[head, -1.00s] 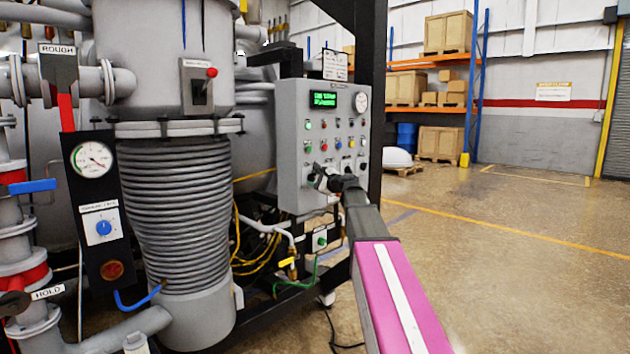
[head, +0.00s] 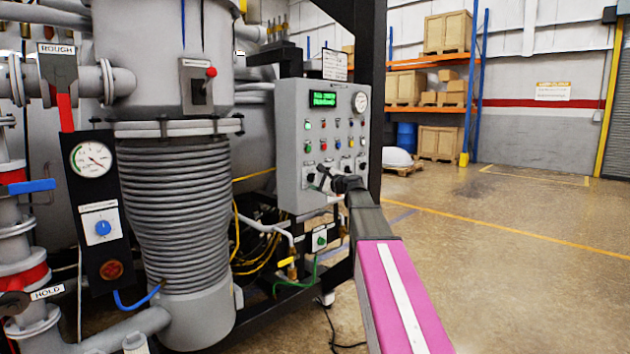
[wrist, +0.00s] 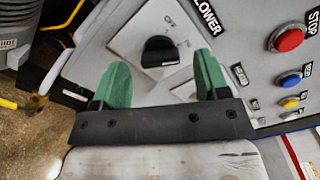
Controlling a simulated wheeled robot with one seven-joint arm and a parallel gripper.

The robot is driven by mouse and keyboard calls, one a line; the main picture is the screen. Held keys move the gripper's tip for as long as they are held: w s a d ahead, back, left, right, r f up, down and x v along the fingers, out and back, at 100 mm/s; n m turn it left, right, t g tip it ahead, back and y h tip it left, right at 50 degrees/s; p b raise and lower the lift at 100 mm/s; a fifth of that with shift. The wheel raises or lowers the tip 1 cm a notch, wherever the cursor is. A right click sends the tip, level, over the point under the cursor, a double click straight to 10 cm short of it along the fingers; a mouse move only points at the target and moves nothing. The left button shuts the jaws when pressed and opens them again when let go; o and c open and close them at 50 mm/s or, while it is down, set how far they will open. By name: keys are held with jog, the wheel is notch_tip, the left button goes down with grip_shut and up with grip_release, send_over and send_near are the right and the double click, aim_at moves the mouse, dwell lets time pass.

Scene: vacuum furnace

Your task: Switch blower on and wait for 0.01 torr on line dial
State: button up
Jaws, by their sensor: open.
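The blower switch is a black rotary knob (wrist: 160,52) on a light plate under the BLOWER label (wrist: 205,17) in the wrist view. Lettering that reads like ON and OFF is beside the knob; its exact setting is unclear. My gripper (wrist: 160,61) is open, its two green fingers below and to either side of the knob, with nothing between them. In the head view my gripper (head: 322,176) is at the lower part of the grey control panel (head: 290,150). A round white dial (head: 362,102) sits at the panel's upper right; its reading and name are too small to tell.
Another dial (head: 91,159) is on the black plate at left, its face white with a green arc. A green-lit display (head: 338,99) is on the panel. A red button (wrist: 290,39) and several smaller buttons lie right of the knob. The floor (head: 510,240) at right is clear.

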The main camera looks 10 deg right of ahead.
jog(key=v, duration=0.8)
jog(key=shift+s+d, duration=0.2)
jog(key=shift+s, duration=0.15)
jog(key=s+a+f+n+g+h, duration=0.1)
jog(key=s+a+f+n+g, duration=0.25)
jog(key=f, duration=0.65)
jog(key=s+a+f+n+g+h, duration=0.2)
jog(key=s+f, duration=0.2)
jog(key=f, duration=0.6)
jog(key=s+a+f+n+g+h, duration=0.1)
jog(key=s+a+f+n+g, duration=0.2)
jog(key=f, duration=0.7)
jog(key=s+d+f+n+g+h, duration=0.2)
jog(key=s+f+n+g+h, duration=0.4)
jog(key=s+f, duration=1.1)
jog(key=shift+s+d+f+n+h, duration=0.35)
jog(key=shift+s+n, duration=0.4)
jog(key=shift+n, duration=0.5)
jog(key=shift+c, duration=0.3)
